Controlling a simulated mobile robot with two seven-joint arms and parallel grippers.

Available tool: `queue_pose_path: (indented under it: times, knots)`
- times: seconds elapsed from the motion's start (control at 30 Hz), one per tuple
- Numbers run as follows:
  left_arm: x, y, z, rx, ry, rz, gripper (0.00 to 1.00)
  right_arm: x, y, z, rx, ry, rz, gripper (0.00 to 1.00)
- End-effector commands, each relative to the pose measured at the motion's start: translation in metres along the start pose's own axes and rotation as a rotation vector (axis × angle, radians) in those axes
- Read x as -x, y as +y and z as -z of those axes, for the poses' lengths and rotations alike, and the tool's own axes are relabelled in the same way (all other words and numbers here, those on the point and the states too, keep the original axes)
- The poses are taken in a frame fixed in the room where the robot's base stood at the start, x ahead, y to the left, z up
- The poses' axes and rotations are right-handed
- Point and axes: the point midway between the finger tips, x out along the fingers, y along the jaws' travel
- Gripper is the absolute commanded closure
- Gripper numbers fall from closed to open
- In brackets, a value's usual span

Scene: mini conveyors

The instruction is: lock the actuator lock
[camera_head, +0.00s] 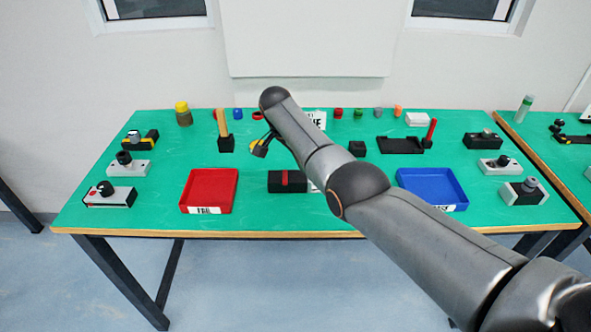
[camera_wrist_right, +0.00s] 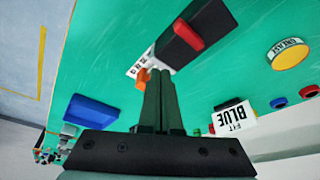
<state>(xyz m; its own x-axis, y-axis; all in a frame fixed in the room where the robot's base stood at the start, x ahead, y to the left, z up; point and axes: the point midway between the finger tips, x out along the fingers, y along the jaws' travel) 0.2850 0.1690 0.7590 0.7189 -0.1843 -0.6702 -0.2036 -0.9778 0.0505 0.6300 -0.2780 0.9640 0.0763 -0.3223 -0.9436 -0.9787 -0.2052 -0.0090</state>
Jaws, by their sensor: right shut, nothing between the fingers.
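A black block with a red bar (camera_head: 287,181) lies on the green table between the two trays. It looks like the actuator lock, though I cannot read a name on it. In the right wrist view its red bar (camera_wrist_right: 188,34) is above and right of my fingertips, beside a white label (camera_wrist_right: 141,64). My right gripper (camera_wrist_right: 160,72) is shut and empty, with its fingers apart from the red bar. A small orange piece (camera_wrist_right: 143,79) shows beside the fingertips; I cannot tell whether they touch it. My left gripper is not in view.
A red tray (camera_head: 184,207) is left of the block and a blue tray (camera_head: 464,205) right of it. A yellow round piece (camera_wrist_right: 290,54) and a "FIT BLUE" sign (camera_wrist_right: 234,119) are close by. Several small devices line both table ends. Bare green surface separates them.

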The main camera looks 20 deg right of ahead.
Motion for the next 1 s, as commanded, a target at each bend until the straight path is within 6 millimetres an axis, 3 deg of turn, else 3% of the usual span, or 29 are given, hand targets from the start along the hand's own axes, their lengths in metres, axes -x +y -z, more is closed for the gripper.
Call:
queue_pose_path:
  times: [0.2,0.4,1.0]
  knots:
    - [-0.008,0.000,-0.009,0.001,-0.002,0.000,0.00,0.044,-0.009,0.002,0.000,0.000,-0.002,1.00]
    - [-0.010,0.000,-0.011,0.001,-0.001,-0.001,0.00,0.063,-0.012,0.004,-0.001,0.000,-0.005,1.00]
    - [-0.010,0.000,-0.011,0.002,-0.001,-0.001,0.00,0.067,-0.012,0.004,-0.001,0.001,-0.006,1.00]
